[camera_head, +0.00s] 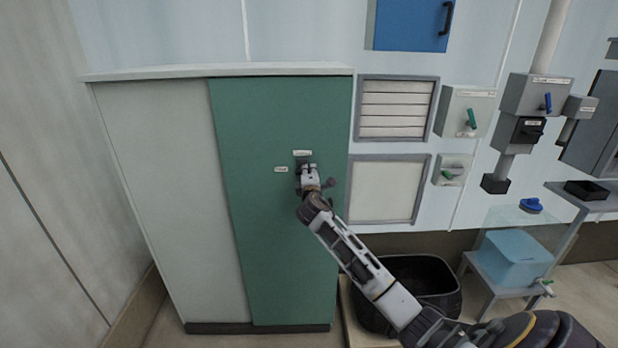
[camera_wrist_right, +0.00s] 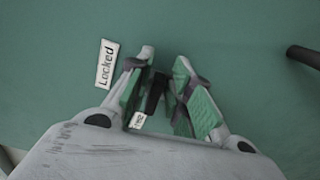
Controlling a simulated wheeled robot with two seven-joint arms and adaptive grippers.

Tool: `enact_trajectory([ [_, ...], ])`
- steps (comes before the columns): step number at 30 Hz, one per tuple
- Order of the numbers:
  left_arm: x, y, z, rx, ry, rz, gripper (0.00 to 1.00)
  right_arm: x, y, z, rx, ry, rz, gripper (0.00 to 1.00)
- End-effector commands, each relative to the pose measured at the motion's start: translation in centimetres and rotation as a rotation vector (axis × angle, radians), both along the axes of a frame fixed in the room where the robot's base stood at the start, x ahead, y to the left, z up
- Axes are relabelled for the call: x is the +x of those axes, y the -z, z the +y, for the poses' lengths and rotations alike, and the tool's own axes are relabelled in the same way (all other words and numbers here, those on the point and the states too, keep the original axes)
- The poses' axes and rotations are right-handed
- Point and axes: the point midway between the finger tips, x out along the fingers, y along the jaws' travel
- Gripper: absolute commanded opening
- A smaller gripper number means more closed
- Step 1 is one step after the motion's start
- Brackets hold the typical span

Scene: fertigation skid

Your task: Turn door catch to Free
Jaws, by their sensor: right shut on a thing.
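The green cabinet door (camera_head: 275,250) fills the middle of the head view. My right gripper (camera_head: 304,167) is at its upper part, against the door catch. In the right wrist view the gripper (camera_wrist_right: 160,85) has its green-padded fingers on both sides of the catch's black handle (camera_wrist_right: 154,95) and is shut on it. A "Locked" label (camera_wrist_right: 106,63) lies left of the fingers. A second small label (camera_wrist_right: 138,120) shows between the fingers, too small to read surely. In the head view the gripper hides most of the catch. My left gripper is out of view.
A dark door handle (camera_wrist_right: 303,56) stands right of the catch. White labels (camera_head: 281,169) sit beside and above the catch. Right of the cabinet are a vent (camera_head: 397,108), switch boxes (camera_head: 466,112), a black bin (camera_head: 430,275) and a blue container (camera_head: 512,258).

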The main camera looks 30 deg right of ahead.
Motion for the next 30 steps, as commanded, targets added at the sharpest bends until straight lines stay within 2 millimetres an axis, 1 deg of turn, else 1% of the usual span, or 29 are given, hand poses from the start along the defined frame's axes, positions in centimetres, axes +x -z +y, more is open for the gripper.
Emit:
enact_trajectory([
  [1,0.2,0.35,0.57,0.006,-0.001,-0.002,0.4,-0.02,0.36,-0.02,0.025,0.001,-0.012,0.0],
  [5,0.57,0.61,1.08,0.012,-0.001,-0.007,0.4,-0.03,0.43,-0.05,0.069,0.002,-0.039,0.0],
  [13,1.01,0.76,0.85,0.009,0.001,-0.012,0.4,-0.03,0.43,-0.05,0.101,0.002,-0.059,0.0],
  [22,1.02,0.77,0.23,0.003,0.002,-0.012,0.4,-0.03,0.43,-0.05,0.102,0.002,-0.058,0.0],
  [23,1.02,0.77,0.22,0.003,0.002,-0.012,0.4,-0.03,0.43,-0.05,0.102,0.001,-0.058,0.25],
  [24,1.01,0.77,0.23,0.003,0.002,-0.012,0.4,-0.03,0.43,-0.05,0.102,0.001,-0.058,0.3],
  [25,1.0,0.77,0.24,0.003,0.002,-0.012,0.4,-0.02,0.42,-0.04,0.1,0.001,-0.058,0.32],
  [30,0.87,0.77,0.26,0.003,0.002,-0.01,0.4,-0.02,0.36,-0.01,0.1,0.001,-0.059,0.32],
])
